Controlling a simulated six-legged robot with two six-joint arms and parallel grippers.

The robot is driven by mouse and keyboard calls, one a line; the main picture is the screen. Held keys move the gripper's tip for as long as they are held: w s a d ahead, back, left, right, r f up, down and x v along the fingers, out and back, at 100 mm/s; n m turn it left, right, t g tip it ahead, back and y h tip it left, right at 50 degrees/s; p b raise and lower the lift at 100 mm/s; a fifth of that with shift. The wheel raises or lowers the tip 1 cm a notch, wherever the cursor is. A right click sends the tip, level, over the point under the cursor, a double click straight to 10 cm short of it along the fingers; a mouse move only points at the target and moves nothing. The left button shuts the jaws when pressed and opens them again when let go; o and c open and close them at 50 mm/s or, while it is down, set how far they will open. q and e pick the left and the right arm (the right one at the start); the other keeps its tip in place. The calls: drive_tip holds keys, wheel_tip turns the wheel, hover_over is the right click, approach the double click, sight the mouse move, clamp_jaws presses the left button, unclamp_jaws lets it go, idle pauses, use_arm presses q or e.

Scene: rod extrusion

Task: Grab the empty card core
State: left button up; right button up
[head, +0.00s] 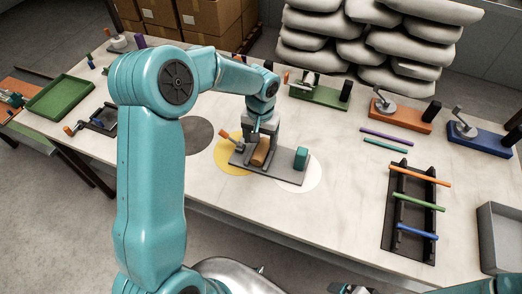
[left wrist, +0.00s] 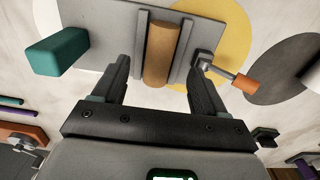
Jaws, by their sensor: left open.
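The card core (head: 261,152) is a brown tube lying in a grey fixture (head: 290,176) on the table. In the left wrist view the core (left wrist: 161,52) lies between two grey rails, and the fixture's base plate (left wrist: 108,20) shows around it. My left gripper (head: 262,132) is above the core in the head view. In the left wrist view the gripper (left wrist: 160,85) is open, with one finger to each side of the core and nothing held. Whether the fingers reach down to the core's level is unclear.
A teal block (head: 301,158) and an orange-handled lever (head: 229,139) sit at the fixture's ends. A black rack (head: 397,214) with coloured rods stands right. A green machine (head: 319,93) stands behind. Bare tabletop (head: 345,160) lies between fixture and rack.

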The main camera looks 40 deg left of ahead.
sight(260, 150)
use_arm(q)
drive_tip(key=shift+s+d+f, duration=0.1)
drive_tip(key=shift+s+f, duration=0.05)
drive_tip(key=shift+f, duration=0.05)
drive_tip(key=f, duration=0.3)
drive_tip(key=f+p, duration=0.1)
drive_tip(key=shift+w+a+f, duration=0.2)
drive_tip(key=shift+w+f, duration=0.05)
drive_tip(key=shift+w, duration=0.05)
drive_tip(key=shift+s+d+f, duration=0.2)
drive_tip(key=shift+s+f, duration=0.1)
drive_tip(key=shift+f, duration=0.05)
drive_tip(key=c, duration=1)
drive_tip(key=shift+c, duration=0.4)
drive_tip(key=shift+f, duration=0.1)
